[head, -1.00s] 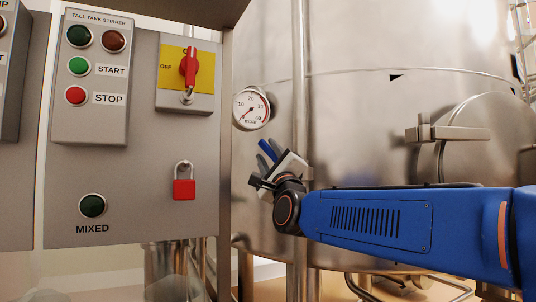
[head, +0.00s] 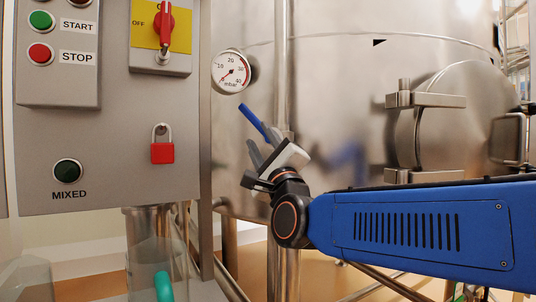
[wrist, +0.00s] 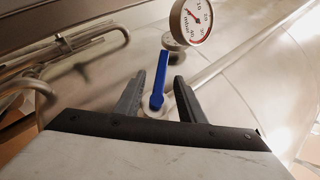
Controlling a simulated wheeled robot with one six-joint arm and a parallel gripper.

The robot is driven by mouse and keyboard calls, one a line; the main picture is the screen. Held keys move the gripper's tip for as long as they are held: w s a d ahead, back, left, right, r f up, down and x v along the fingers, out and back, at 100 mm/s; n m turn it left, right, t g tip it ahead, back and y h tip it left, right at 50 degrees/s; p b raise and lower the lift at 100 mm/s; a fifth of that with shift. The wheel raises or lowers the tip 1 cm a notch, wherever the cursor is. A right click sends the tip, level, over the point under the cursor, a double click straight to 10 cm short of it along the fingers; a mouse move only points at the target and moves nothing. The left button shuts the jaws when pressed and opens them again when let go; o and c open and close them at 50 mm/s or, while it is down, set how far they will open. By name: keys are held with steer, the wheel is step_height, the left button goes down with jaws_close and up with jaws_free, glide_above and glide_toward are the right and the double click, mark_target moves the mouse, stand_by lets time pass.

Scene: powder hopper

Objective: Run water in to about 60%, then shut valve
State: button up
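A blue lever handle (head: 252,120) stands tilted in front of the steel tank, just below the pressure gauge. My gripper (head: 262,155) is at its lower end. In the wrist view the lever (wrist: 162,72) lies between the two dark fingers of my gripper (wrist: 160,88), which are apart with gaps on both sides. The tank (head: 335,100) is opaque, and I see no water. A clear upright cylinder (head: 143,240) is below the panel, with no readable level.
A grey panel (head: 100,140) at left carries buttons, a dark MIXED lamp (head: 67,171), a red padlock (head: 162,152) and a red rotary switch (head: 165,27). The gauge (head: 231,72) is close above the lever. A teal handle (head: 163,287) and a vertical pipe (head: 282,70) are nearby.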

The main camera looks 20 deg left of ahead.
steer(key=v, duration=0.5)
steer(key=shift+s+d+f, duration=0.2)
steer(key=shift+d+f, duration=0.05)
steer(key=shift+w, duration=0.1)
stand_by(2.5)
